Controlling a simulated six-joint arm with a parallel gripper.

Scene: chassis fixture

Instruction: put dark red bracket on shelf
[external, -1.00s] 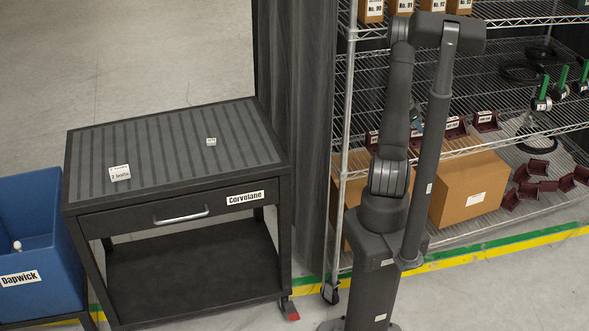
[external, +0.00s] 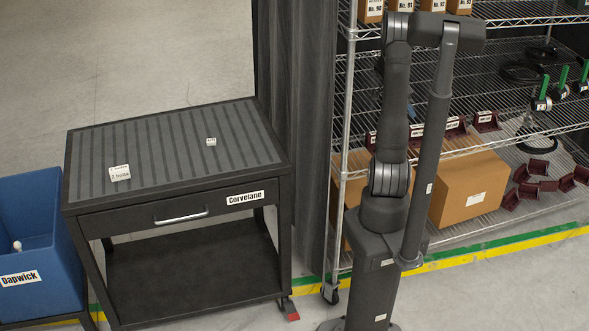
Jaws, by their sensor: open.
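Several dark red brackets stand with white labels on the middle wire shelf (external: 490,140), one at the right end of the row (external: 487,120) and one beside it (external: 455,126). Others in that row are partly hidden behind my arm. More dark red brackets lie loose on the lower level, such as one at the back (external: 539,168) and one at the front left (external: 511,200). Which bracket is meant cannot be told. My gripper is not visible; my own arm stands in front of the rack and hides what is behind it.
Cardboard boxes (external: 470,188) sit low in the rack. Green-handled items (external: 562,84) and dark coils (external: 520,72) are at the right. A dark cart (external: 170,150) labelled Corvelane stands left, mostly clear on top, beside a blue bin (external: 30,225). A dark curtain (external: 293,130) hangs between.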

